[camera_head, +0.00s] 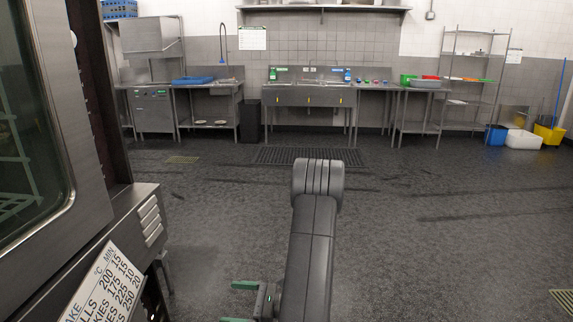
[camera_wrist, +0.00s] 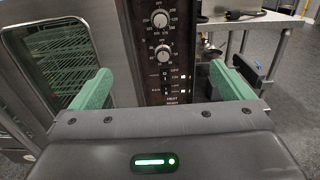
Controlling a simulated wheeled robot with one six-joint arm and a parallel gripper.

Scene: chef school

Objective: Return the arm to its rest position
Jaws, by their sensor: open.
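My gripper (camera_head: 241,302) shows at the bottom of the head view, left of my dark arm link. Its green fingers are spread apart with nothing between them. In the wrist view my gripper (camera_wrist: 161,90) is also open, its two green fingers on either side of an oven's control panel. My arm (camera_head: 314,235) rises in the middle of the head view, over open floor. I cannot tell the exact gap between the fingers and the oven.
The steel oven (camera_head: 110,130) with a glass door stands close on the left; its knobs (camera_wrist: 160,18) show in the wrist view. A baking chart (camera_head: 105,285) hangs at lower left. Sinks (camera_head: 310,95) and shelves (camera_head: 468,80) line the far wall.

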